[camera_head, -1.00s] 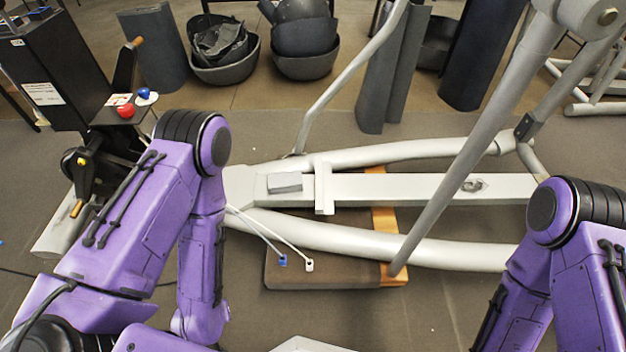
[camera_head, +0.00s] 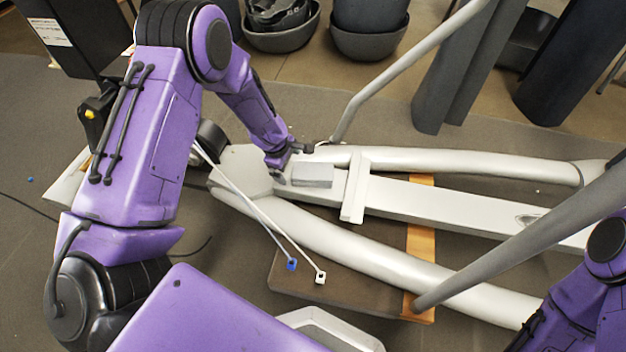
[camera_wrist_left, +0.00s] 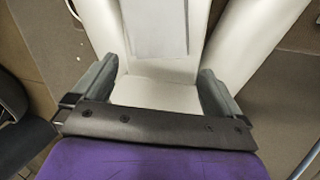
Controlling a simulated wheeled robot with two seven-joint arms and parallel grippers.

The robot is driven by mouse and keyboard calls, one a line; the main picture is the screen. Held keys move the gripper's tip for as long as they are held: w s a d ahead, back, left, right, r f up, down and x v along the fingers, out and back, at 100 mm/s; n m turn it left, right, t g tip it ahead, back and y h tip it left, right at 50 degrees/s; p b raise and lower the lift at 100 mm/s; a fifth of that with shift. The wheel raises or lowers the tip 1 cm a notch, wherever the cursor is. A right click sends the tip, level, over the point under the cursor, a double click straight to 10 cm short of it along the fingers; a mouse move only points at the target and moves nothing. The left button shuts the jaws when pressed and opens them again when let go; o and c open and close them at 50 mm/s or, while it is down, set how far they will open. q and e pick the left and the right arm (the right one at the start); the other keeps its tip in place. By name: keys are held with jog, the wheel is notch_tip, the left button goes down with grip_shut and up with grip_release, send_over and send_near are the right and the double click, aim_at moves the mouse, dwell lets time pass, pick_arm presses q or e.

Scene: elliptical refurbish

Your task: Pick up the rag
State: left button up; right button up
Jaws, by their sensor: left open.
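The rag looks like a flat grey folded rectangle (camera_head: 312,175) lying on the pale central beam of the elliptical machine (camera_head: 450,205). In the left wrist view a grey rectangle, likely the rag (camera_wrist_left: 155,25), lies ahead of the fingers at the top. My left gripper (camera_head: 287,163) is just left of the rag, over the beam; its fingers are partly hidden by the wrist. In the left wrist view the gripper (camera_wrist_left: 157,88) is open, with only bare pale beam between its fingers. My right arm shows at the right edge, but its gripper is out of view.
A slanted grey tube (camera_head: 530,240) crosses the right side, and another rises behind the beam (camera_head: 400,70). Two thin white rods (camera_head: 265,220) lean across the frame over a brown board (camera_head: 340,270). Dark bowls (camera_head: 370,40) stand at the back.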

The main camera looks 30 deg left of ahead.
aim_at(312, 171)
pick_arm(q)
jog(key=w+r+n+h, duration=0.1)
jog(key=w+d+r+n+h, duration=0.1)
jog(key=r, duration=0.1)
jog(key=w+d+r+n+g+h, duration=0.1)
jog(key=shift+w+d+r+b, duration=0.1)
jog(key=shift+d+r+b, duration=0.05)
jog(key=shift+r+b, duration=0.2)
jog(key=shift+d+h, duration=0.15)
jog(key=shift+h, duration=0.15)
jog(key=shift+n+g, duration=0.3)
jog(key=b+x, duration=0.2)
jog(key=x, duration=0.1)
jog(key=b+x, duration=0.2)
jog(key=x, duration=0.2)
jog(key=b+x, duration=0.1)
jog(key=x, duration=0.2)
jog(key=shift+s+d+f+b, duration=0.15)
jog(key=shift+s+d+b, duration=0.05)
jog(key=shift+s+b, duration=0.2)
jog(key=shift+w, duration=0.1)
jog(key=c, duration=1)
